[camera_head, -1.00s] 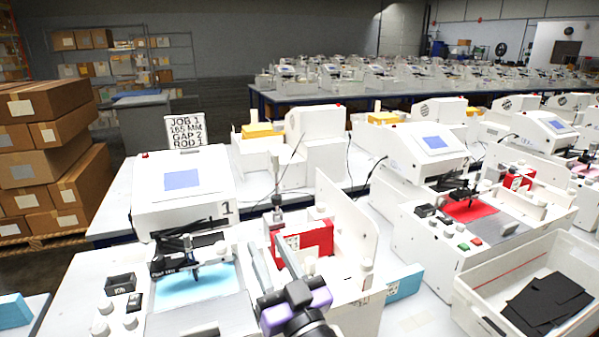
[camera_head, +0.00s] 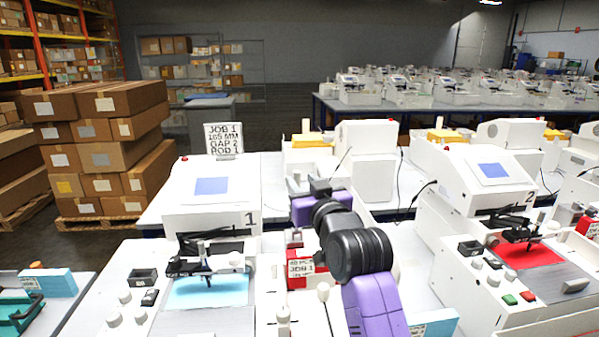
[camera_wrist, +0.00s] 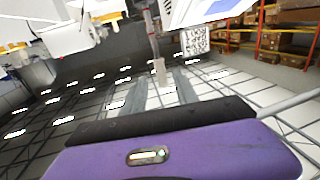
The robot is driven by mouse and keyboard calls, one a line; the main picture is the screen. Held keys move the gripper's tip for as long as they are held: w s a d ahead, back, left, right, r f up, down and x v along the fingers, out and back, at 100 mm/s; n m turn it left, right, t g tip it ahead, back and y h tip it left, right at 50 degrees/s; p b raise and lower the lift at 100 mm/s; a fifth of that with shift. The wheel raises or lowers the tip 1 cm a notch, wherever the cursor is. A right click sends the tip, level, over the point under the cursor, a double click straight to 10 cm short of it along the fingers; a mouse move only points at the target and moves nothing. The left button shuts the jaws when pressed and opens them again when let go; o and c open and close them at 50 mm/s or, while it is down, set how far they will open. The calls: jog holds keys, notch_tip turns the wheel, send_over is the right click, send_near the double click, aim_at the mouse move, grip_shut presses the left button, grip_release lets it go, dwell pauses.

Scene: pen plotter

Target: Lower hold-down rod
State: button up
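In the wrist view, the two grey fingers of my gripper (camera_wrist: 158,90) stand apart with nothing between them. A slim upright rod (camera_wrist: 152,35) with a pale block at its lower end hangs just beyond the fingertips. It appears not to touch them; I cannot tell if it is the hold-down rod. In the head view, my purple and black arm reaches over the area right of plotter 1 (camera_head: 209,208) and hides part of it. The fingers are hidden there.
Plotter 1 has a blue sheet (camera_head: 208,291) under its pen carriage. A red-and-white labelled box (camera_head: 300,270) sits close beside my arm. Plotter 2 (camera_head: 480,180) stands to the right. A job sign (camera_head: 223,139) stands behind plotter 1. Stacked cartons (camera_head: 105,150) are at left.

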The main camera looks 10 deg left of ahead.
jog(key=p+x, duration=0.1)
jog(key=x, duration=0.5)
jog(key=shift+a, duration=0.2)
grip_shut()
dwell(1.4)
